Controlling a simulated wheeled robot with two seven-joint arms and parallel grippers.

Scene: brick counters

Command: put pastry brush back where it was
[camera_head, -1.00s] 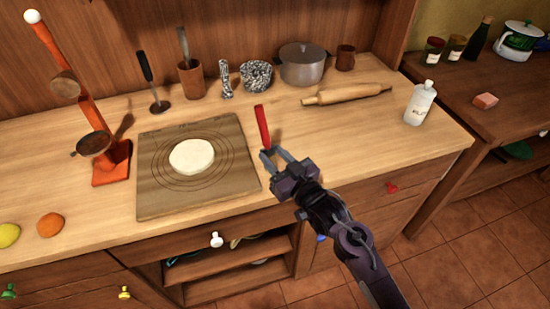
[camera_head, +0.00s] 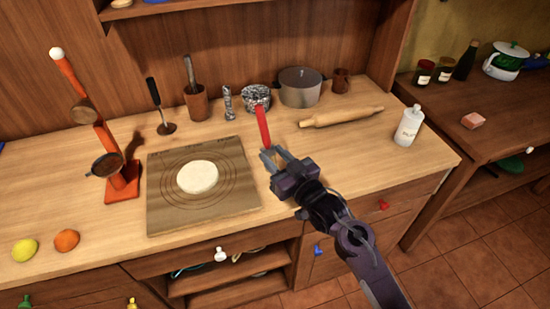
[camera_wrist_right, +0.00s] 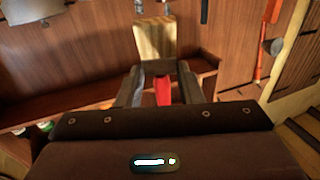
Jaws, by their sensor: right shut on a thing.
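The pastry brush (camera_head: 263,128) shows as a red handle rising from my right gripper (camera_head: 273,153). In the head view its upper tip overlaps the speckled bowl behind. My right gripper is shut on the brush over the counter, right of the pastry board. In the right wrist view, a red part of the brush (camera_wrist_right: 162,88) shows between the two fingers, with a flat tan piece (camera_wrist_right: 154,38) beyond it, probably its head. The brush's lower end is mostly hidden by the fingers in the head view. My left gripper is not in view.
The board (camera_head: 165,212) with dough (camera_head: 197,177) lies left of the gripper. Along the back stand a mortar (camera_head: 196,103), a speckled bowl (camera_head: 256,97) and a pot (camera_head: 300,87). A rolling pin (camera_head: 341,117) and a white bottle (camera_head: 408,126) are to the right.

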